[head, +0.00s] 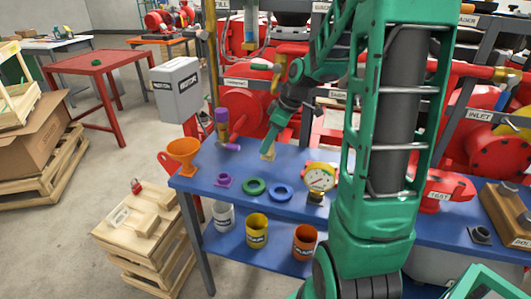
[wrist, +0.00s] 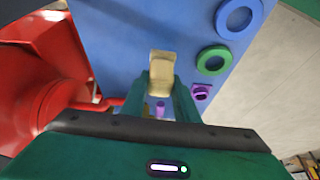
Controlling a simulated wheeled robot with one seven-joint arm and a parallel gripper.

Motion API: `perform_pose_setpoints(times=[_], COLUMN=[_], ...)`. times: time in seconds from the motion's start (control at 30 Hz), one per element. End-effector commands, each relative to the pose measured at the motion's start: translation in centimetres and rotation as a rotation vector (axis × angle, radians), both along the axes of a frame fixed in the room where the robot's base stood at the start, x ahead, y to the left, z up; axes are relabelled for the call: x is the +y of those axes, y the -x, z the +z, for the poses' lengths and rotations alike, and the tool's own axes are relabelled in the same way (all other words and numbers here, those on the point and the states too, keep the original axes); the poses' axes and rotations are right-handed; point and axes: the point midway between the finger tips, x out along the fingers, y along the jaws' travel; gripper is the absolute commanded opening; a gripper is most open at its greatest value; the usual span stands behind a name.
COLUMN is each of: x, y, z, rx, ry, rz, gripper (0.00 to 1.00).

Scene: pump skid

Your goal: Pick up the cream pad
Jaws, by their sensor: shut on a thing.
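The cream pad (wrist: 161,76) is a small pale block between the fingertips of my gripper (wrist: 160,90) in the wrist view. The fingers are shut on it. In the head view my gripper (head: 270,145) is low over the back of the blue table, and the cream pad (head: 268,155) shows just under its tips. I cannot tell whether the pad still touches the table top.
On the blue table (head: 225,160) are a green ring (head: 253,187), a blue ring (head: 280,193), a purple fitting (head: 224,180), an orange funnel (head: 183,154) and a gauge (head: 319,178). Red pump casings (head: 250,112) stand close behind. Cups sit on the lower shelf.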

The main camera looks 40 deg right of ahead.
Motion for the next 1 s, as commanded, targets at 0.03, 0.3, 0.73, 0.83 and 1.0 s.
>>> perform_pose_setpoints(times=[0.03, 0.3, 0.73, 0.83, 1.0], x=[1.1, 5.3, 8.9, 9.1, 9.2], y=[0.7, 4.1, 7.0, 7.2, 7.2], z=[0.6, 3.8, 6.4, 6.6, 6.6], rx=[-0.003, -0.001, 0.001, 0.001, 0.002], ry=[0.000, 0.000, -0.001, -0.002, -0.001], rz=[0.004, 0.005, 0.004, 0.003, 0.003], gripper=[0.06, 0.06, 0.06, 0.06, 0.06])
